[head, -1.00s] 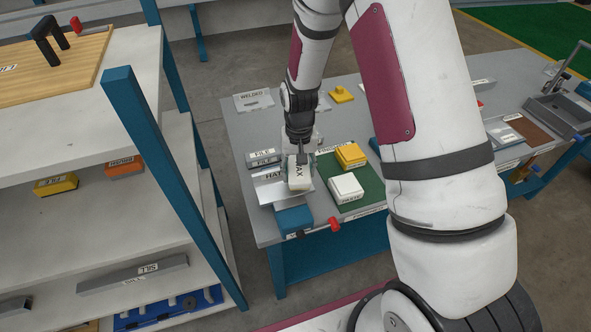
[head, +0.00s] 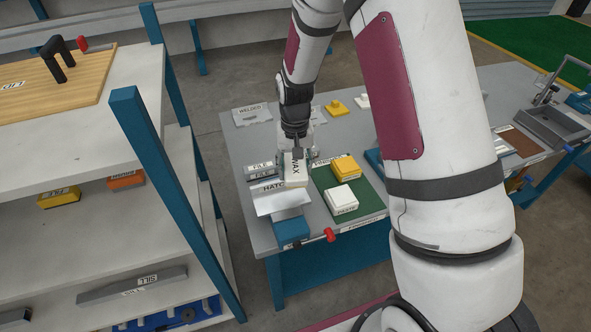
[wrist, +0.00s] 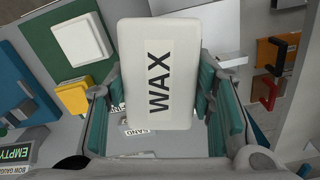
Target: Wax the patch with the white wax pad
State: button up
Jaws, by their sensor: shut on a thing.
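The white wax pad (head: 295,172), labelled WAX, is in my gripper (head: 297,155), which is shut on it. In the wrist view the pad (wrist: 158,75) fills the middle, between the teal fingers. In the head view it is above the far edge of a silvery bent sheet (head: 282,200), near a label reading HATCH. Part of this sheet (wrist: 205,28) shows behind the pad in the wrist view. I cannot make out a distinct patch on it, and the pad hides some of what lies below. Contact cannot be told.
A green mat (head: 372,203) right of the pad holds a yellow block (head: 345,168) and a white block (head: 341,200). File blocks (head: 262,172) are to the left. A shelf post (head: 165,185) stands left.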

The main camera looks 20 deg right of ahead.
aim_at(295, 165)
jog(key=shift+r, duration=0.1)
jog(key=shift+r+p, duration=0.4)
jog(key=shift+r, duration=1)
jog(key=shift+g, duration=0.8)
jog(key=shift+w+f+b, duration=0.2)
jog(key=shift+f+b, duration=1.45)
jog(key=shift+f, duration=0.9)
jog(key=shift+s+f, duration=0.1)
jog(key=shift+f+b, duration=0.8)
jog(key=shift+f, duration=1.65)
jog(key=shift+f, duration=0.15)
